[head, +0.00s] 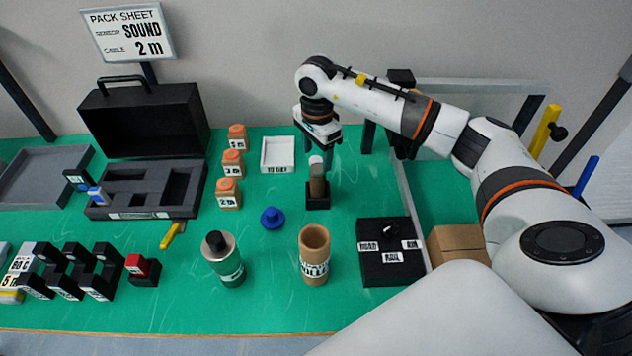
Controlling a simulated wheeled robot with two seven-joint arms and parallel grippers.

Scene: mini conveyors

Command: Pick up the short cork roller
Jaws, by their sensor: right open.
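A short brownish roller-like piece with a pale top (317,182) stands upright in a small black holder (317,203) at the middle of the green table. It looks like the cork roller, but it is small in view. My right gripper (322,158) is just above and behind it, pointing down, with its fingers open. It holds nothing that I can see. Whether a finger touches the pale top cannot be told. My left gripper is out of view.
A black box with labels (388,268) is at right. A blue knob (272,217), a white tray (278,154) and orange-topped blocks (229,200) are at left. Green table is bare between them.

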